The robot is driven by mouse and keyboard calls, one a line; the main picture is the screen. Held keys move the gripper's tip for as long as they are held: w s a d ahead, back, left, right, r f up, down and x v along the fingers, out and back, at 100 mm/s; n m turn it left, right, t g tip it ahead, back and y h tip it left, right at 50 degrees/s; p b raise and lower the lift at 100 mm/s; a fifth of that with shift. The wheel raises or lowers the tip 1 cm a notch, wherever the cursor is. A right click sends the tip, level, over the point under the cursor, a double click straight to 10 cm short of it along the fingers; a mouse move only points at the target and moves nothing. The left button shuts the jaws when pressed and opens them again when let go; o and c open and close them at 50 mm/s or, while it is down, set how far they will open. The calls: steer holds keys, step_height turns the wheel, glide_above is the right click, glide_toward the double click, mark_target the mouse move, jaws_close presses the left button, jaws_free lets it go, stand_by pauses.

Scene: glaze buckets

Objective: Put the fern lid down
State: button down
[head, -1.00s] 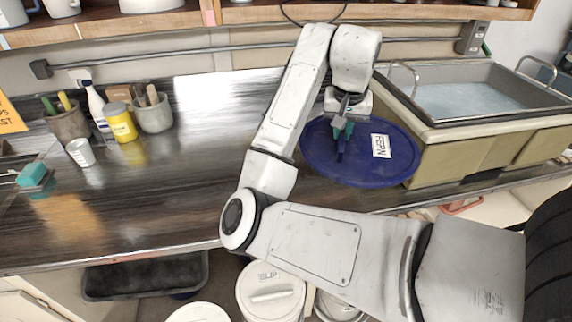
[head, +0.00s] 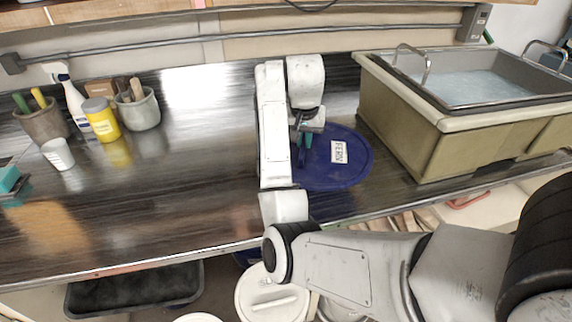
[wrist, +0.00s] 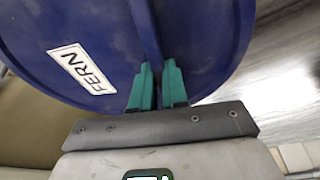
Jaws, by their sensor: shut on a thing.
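The fern lid is a round dark blue disc with a white label reading FERN. In the head view the fern lid (head: 352,172) is at or just above the dark counter, left of the sink, partly hidden by my arm. I cannot tell whether it touches the counter. My gripper (head: 303,146) is above the lid, its teal fingers shut on the lid's raised grip. In the wrist view the fern lid (wrist: 205,45) fills the upper part, and the gripper (wrist: 157,85) has one teal finger on each side of the blue ridge.
A sink-like basin (head: 455,125) with grey water stands right of the lid. A yellow jar (head: 102,121), a spray bottle (head: 70,98), tool pots (head: 140,112) and a white cup (head: 58,155) stand at the left. The counter's middle (head: 195,165) is clear. White lidded buckets (head: 270,295) are below.

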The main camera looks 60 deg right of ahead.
steer(key=w+f, duration=0.4)
steer(key=w+d+f, duration=0.1)
steer(key=w+f, duration=0.1)
steer(key=shift+d+f+p, duration=0.1)
steer(key=shift+f+p, duration=0.1)
steer(key=shift+p, duration=0.1)
steer(key=shift+f+p, duration=0.45)
steer(key=shift+f, duration=1.1)
steer(key=c, duration=1.2)
jaws_free()
steer(key=shift+f, duration=0.15)
steer(key=shift+o, duration=0.3)
steer(key=v, duration=1.2)
steer(key=shift+b, duration=0.3)
steer(key=shift+s, duration=0.1)
